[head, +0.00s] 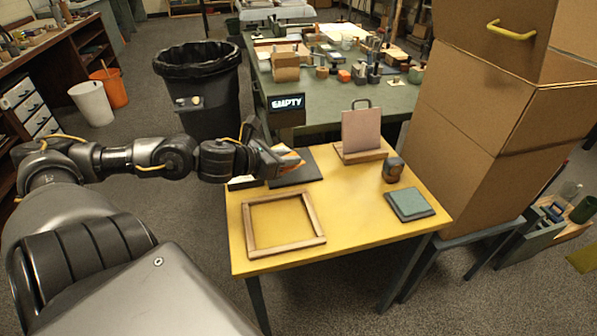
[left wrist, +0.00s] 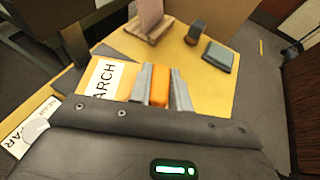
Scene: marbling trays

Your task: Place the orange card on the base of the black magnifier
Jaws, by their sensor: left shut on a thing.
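My left gripper (head: 287,164) is over the back left of the yellow table. In the left wrist view its two grey fingers (left wrist: 161,90) are shut on the orange card (left wrist: 160,86), which stands between them. In the head view only a little orange shows at the fingertips. A small dark object (head: 393,169), which may be the black magnifier, stands at the table's right side, well apart from the gripper. It also shows in the left wrist view (left wrist: 195,33). I cannot make out its base clearly. My right gripper is not in view.
A dark slab (head: 308,173) lies under the gripper. A wooden frame (head: 247,226) lies at the front left. A wooden stand (head: 361,155) holds a pinkish panel. A teal block on a dark pad (head: 427,214) lies right. Cardboard boxes (head: 455,105) rise beyond the right edge. The table's middle is clear.

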